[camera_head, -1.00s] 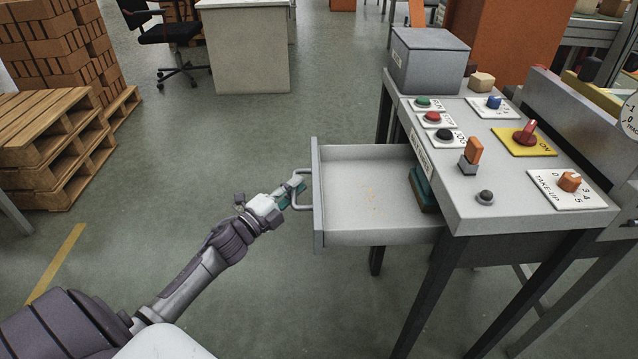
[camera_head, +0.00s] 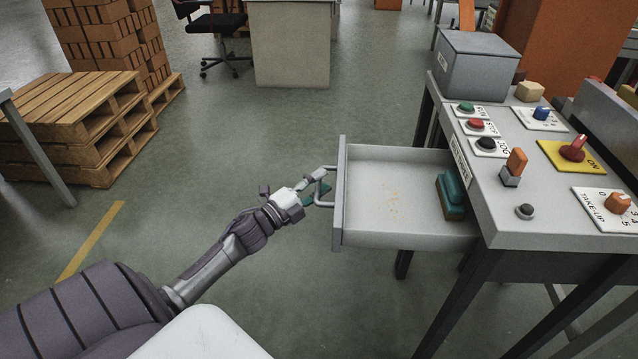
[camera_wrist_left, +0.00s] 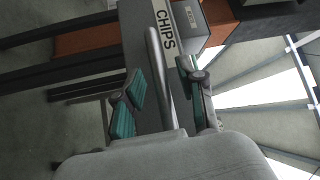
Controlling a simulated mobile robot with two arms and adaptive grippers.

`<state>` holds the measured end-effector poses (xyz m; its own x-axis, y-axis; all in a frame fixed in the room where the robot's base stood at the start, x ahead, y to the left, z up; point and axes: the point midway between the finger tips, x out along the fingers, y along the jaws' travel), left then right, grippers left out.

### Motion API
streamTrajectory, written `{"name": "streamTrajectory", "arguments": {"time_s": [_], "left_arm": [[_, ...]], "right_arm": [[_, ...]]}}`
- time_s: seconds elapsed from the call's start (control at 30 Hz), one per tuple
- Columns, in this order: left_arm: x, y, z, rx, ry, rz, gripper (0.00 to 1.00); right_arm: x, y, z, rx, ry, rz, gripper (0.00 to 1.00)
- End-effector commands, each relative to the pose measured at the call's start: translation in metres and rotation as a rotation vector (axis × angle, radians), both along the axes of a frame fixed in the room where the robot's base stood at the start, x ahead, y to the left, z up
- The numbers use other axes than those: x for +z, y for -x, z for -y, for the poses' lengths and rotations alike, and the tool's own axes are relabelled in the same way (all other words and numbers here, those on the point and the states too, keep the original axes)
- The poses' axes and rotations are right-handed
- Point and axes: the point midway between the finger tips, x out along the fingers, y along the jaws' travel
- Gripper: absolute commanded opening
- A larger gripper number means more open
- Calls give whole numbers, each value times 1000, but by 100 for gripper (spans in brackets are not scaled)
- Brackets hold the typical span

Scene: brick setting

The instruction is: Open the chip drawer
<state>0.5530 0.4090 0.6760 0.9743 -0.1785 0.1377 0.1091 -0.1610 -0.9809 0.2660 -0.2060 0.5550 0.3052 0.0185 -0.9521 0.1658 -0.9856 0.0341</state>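The grey chip drawer (camera_head: 400,165) is pulled well out of the left side of the control bench in the head view. A green-and-tan brush-like block (camera_head: 452,197) and some orange crumbs lie inside it. The drawer front, labelled CHIPS, shows in the wrist view (camera_wrist_left: 140,30). Its bar handle (camera_head: 323,190) also shows in the wrist view (camera_wrist_left: 160,75). My left gripper (camera_head: 314,188) is at the handle. In the wrist view its teal-padded fingers (camera_wrist_left: 162,90) stand apart, one on each side of the bar, with visible gaps. My right gripper is not in view.
The control bench (camera_head: 500,200) carries buttons, knobs and a grey box (camera_head: 478,65). Its dark legs stand below the drawer. Pallets (camera_head: 85,120) and stacked bricks are at the left. The floor left of the drawer is clear.

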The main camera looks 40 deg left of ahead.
Motion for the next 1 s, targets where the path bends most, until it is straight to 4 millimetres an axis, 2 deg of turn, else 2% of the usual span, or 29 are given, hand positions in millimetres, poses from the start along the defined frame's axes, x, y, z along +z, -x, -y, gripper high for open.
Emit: {"name": "streamTrajectory", "arguments": {"time_s": [0.17, 0.27, 0.37, 0.7, 0.83, 1.0], "left_arm": [[0, 1, 0, 0, 0, 1, 39], [-2, 8, -1, 0, 1, 0, 39], [-4, 23, -4, 1, 1, -2, 39], [-14, 92, -17, 2, 1, -2, 39], [-16, 108, -20, 2, 2, -2, 39], [-16, 117, -21, 0, 0, 0, 39]], "right_arm": [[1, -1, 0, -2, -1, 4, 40], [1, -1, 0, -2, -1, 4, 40], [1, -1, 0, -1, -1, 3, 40], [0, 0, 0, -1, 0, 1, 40], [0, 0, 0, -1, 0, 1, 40], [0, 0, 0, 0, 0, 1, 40]]}}
